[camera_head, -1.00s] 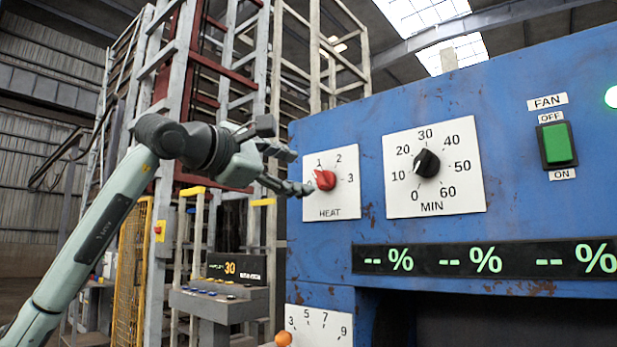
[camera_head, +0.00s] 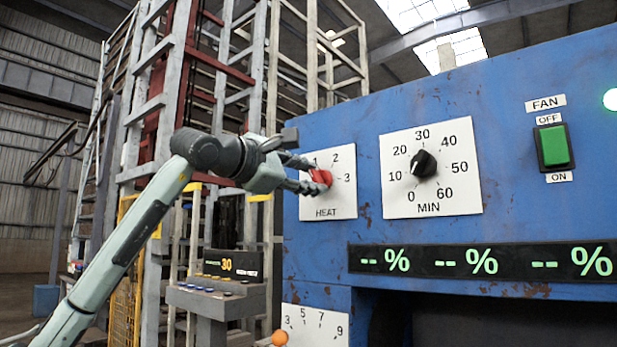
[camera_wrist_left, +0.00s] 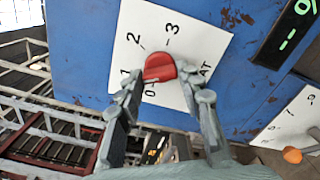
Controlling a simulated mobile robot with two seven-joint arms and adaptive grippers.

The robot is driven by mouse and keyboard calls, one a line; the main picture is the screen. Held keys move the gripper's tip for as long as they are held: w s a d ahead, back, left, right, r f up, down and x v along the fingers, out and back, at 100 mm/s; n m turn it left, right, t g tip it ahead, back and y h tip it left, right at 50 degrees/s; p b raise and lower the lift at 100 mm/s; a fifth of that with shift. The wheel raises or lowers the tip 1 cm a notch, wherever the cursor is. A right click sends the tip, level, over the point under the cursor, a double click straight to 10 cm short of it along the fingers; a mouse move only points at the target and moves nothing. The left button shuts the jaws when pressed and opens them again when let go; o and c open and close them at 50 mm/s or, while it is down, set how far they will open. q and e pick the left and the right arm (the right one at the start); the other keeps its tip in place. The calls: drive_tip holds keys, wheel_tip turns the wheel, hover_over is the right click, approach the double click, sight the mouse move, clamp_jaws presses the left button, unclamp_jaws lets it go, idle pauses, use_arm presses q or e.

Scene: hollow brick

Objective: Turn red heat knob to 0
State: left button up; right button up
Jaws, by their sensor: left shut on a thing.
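The red heat knob (camera_head: 322,177) sits on the white HEAT plate (camera_head: 345,200) on the blue panel. My left gripper (camera_head: 312,175) reaches it from the left in the head view, with its fingers around the knob. In the left wrist view, the red knob (camera_wrist_left: 160,67) lies between the two fingertips of the gripper (camera_wrist_left: 163,82), which is shut on it. The knob's narrow end seems to face the low-number side, near 1. The fingers hide part of the plate, and the 0 mark is covered in the head view. My right gripper is not in view.
A black MIN knob (camera_head: 423,163) on its own plate is to the right. A green FAN switch (camera_head: 554,146) is farther right. An orange knob (camera_head: 279,338) is below. A grey console (camera_head: 215,300) stands behind at left. Percent displays (camera_head: 480,262) run below the dials.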

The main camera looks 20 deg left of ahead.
use_arm(q)
drive_tip(key=shift+c, duration=1.2)
drive_tip(key=shift+n, duration=0.3)
drive_tip(key=n+b, duration=0.1)
drive_tip(key=n, duration=0.3)
drive_tip(key=shift+f, duration=0.1)
drive_tip(key=shift+n+b, duration=0.4)
drive_tip(key=shift+n, duration=0.7)
drive_tip(key=n, duration=0.3)
drive_tip(key=shift+b, duration=0.35)
drive_tip(key=shift+n, duration=1.1)
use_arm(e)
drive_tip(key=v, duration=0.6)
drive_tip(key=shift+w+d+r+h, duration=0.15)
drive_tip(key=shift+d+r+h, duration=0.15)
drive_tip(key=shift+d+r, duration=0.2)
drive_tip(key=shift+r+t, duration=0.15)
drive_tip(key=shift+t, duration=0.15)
